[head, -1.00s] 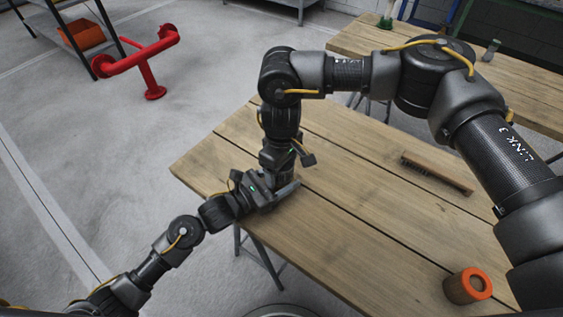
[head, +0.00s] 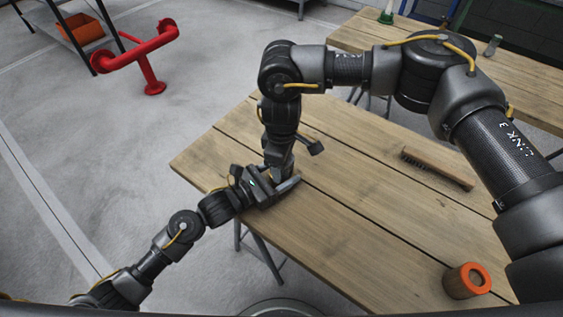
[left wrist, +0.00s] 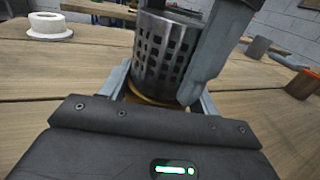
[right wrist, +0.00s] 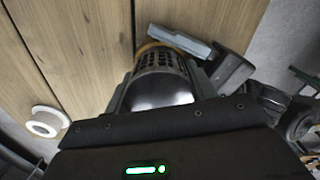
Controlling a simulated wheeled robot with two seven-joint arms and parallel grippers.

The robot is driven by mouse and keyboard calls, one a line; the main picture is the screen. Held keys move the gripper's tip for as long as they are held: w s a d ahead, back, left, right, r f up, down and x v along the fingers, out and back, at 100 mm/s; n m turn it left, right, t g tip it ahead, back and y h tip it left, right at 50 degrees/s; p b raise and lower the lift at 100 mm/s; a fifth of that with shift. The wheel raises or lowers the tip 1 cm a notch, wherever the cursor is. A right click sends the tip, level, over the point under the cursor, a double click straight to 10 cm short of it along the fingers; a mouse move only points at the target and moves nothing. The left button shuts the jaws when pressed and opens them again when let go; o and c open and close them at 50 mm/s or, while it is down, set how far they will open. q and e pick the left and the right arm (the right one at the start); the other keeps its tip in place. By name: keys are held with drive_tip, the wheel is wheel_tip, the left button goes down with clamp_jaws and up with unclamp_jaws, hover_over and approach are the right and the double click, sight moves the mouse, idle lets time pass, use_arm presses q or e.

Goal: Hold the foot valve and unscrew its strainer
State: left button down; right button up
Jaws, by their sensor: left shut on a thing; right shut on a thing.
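The strainer (left wrist: 165,50) is a grey metal cylinder with square holes, upright in the left wrist view above a brass-coloured ring (left wrist: 150,98) of the foot valve. My left gripper (head: 287,187) is shut around the valve at or below this ring; its fingers hide most of the body. My right gripper (head: 277,172) comes down from above and is shut on the strainer, with a finger against its side. The right wrist view shows the strainer (right wrist: 160,82) between the fingers and the brass ring (right wrist: 160,47) beyond. In the head view the grippers hide the valve.
The wooden table (head: 350,215) carries a brush (head: 437,168) and an orange roll (head: 467,281) to the right. A white flanged ring (left wrist: 50,25) shows in both wrist views. A red pipe stand (head: 140,52) is on the floor at left. The middle of the table is clear.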

use_arm(q)
drive_tip(key=shift+r, duration=0.1)
use_arm(e)
drive_tip(key=o, duration=1.1)
drive_tip(key=shift+r, duration=2.3)
use_arm(q)
drive_tip(key=shift+c, duration=1.4)
unclamp_jaws()
drive_tip(key=shift+s+a, duration=0.1)
use_arm(e)
drive_tip(key=shift+f, duration=0.1)
